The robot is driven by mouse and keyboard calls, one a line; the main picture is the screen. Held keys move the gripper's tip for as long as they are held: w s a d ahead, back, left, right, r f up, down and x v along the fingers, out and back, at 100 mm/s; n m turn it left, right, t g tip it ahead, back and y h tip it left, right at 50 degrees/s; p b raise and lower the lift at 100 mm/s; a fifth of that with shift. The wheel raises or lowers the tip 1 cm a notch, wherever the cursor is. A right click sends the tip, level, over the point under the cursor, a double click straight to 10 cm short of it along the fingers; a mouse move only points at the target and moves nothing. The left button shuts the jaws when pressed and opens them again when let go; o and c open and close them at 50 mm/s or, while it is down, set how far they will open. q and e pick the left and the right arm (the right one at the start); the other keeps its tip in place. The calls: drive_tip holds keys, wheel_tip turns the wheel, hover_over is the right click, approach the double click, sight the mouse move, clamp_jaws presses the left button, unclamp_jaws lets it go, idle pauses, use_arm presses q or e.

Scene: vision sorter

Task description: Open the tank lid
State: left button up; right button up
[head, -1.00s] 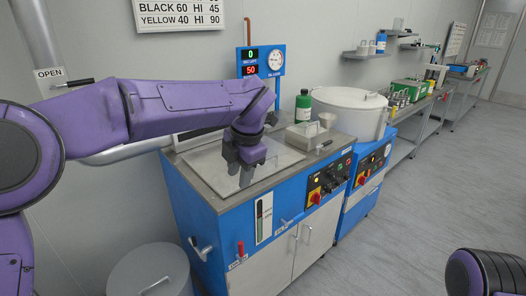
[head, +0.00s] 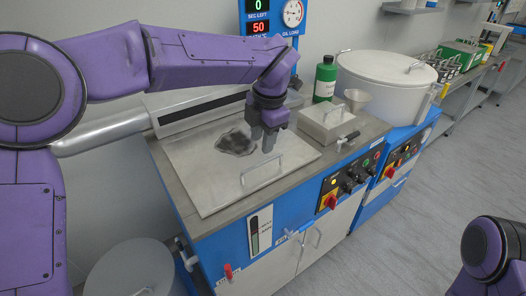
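The tank lid (head: 200,182) is a flat grey metal plate lying closed on top of the blue machine. A thin bar handle (head: 263,164) stands up from its front part. A dark irregular patch shows on the plate beside the gripper; I cannot tell if it is a stain or a reflection. My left gripper (head: 263,144) points down just above and behind the handle, its two fingers apart with nothing visible between them. I cannot tell whether a finger touches the handle. My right gripper is out of view; only part of my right arm shows at the lower right.
A display (head: 258,28) reads 0 and 50. A grey bin (head: 128,275) stands at lower left.

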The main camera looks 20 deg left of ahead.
sight(257, 165)
use_arm(q)
drive_tip(key=f, duration=0.5)
drive_tip(key=a+f, duration=0.1)
drive_tip(key=f, duration=0.1)
drive_tip(key=shift+w+f, duration=0.3)
drive_tip(key=shift+s+a+r, duration=0.1)
drive_tip(key=shift+s+r, duration=0.2)
drive_tip(key=shift+s, duration=0.15)
drive_tip(key=c, duration=0.4)
clamp_jaws()
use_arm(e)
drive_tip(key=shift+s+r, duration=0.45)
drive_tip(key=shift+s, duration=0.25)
